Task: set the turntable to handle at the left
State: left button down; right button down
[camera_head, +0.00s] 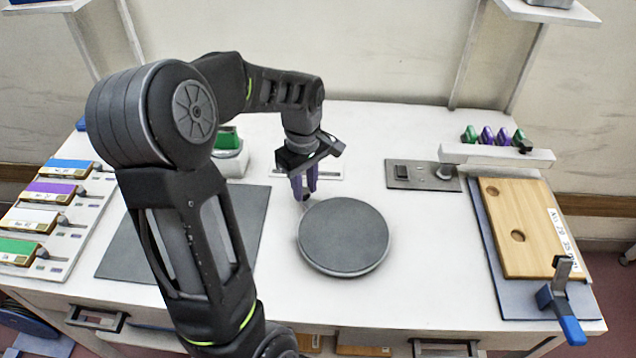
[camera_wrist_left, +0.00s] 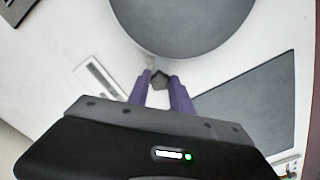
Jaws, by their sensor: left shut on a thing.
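The turntable (camera_head: 344,238) is a dark grey round disc near the middle of the white table. In the left wrist view the disc (camera_wrist_left: 185,22) fills the top. My left gripper (camera_head: 304,194) has purple fingers and stands at the disc's back-left edge. In the wrist view the fingers (camera_wrist_left: 160,84) are shut on the handle, one on each side. In the head view the fingers mostly hide the handle. My right gripper is not in view.
A grey mat (camera_head: 120,262) lies left of the turntable, partly behind my arm. A rack (camera_head: 60,225) with coloured blocks is at far left. A switch plate (camera_head: 415,175) is behind right. A wooden board (camera_head: 530,235) with a blue-handled clamp (camera_head: 563,305) is at right. White table shows between.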

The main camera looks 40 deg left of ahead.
pick_arm(q)
jog(key=s+n, duration=0.4)
jog(key=s+d+n+b, duration=0.1)
jog(key=s+n, duration=0.1)
jog(key=s, duration=0.1)
jog(key=shift+s+d+n, duration=0.4)
jog(key=shift+s+n, duration=0.2)
jog(key=shift+n, duration=0.15)
jog(key=shift+s+d+n, duration=0.35)
jog(key=shift+s+n, duration=0.25)
jog(key=shift+n, duration=0.15)
jog(key=c, duration=1.1)
grip_release()
jog(key=shift+c, duration=0.2)
jog(key=shift+r, duration=0.1)
notch_tip(320, 180, up, 8)
jog(key=shift+f, duration=0.2)
jog(key=shift+s+d, duration=0.1)
